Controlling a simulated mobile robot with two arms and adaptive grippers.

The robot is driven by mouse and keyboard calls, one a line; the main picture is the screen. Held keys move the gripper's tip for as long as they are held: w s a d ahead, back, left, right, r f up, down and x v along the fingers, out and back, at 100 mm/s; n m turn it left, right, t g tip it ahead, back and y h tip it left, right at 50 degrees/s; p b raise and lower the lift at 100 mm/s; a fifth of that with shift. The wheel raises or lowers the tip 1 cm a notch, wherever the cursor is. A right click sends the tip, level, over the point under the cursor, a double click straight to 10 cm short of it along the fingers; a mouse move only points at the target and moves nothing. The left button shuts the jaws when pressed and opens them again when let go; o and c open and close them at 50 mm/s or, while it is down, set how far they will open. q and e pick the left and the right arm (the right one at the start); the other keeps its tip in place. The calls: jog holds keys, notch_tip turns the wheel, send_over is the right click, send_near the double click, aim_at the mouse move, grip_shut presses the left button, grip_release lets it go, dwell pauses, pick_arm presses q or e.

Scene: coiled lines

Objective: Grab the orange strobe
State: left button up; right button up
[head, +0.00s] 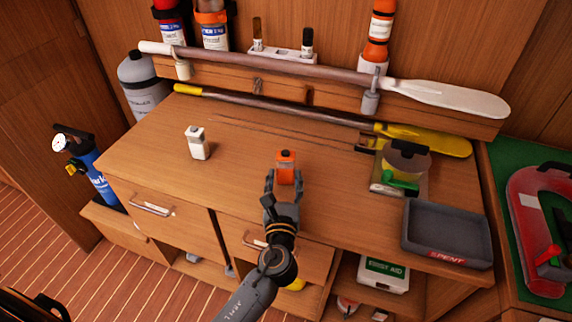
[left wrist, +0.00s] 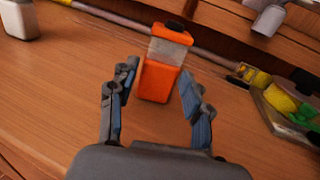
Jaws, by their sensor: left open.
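The orange strobe (head: 286,160) stands upright on the wooden counter, near its front middle. It has an orange body with a clear band and a dark top, seen closer in the left wrist view (left wrist: 157,78). My left gripper (head: 284,184) is open just in front of the strobe. In the left wrist view its fingers (left wrist: 155,92) spread to either side of the strobe's lower body, with gaps showing; I see no contact. My right gripper is not in view.
A white strobe-like unit (head: 197,143) stands to the left on the counter. A grey tray marked SPENT (head: 447,234) and a clear-sided container with a green item (head: 403,170) are at the right. Bare counter surrounds the strobe.

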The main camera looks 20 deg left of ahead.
pick_arm(q)
jog(key=shift+x, duration=0.8)
jog(key=shift+w+f, duration=0.1)
jog(key=shift+w, duration=0.25)
jog(key=shift+w+a, duration=0.1)
jog(key=shift+w, duration=0.15)
jog(key=x, duration=0.5)
jog(key=shift+w, duration=0.1)
jog(key=shift+c, duration=0.2)
jog(key=c, duration=0.9)
jog(key=shift+c, duration=0.4)
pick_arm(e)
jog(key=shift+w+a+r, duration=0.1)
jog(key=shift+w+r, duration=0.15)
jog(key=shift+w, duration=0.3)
pick_arm(q)
grip_shut()
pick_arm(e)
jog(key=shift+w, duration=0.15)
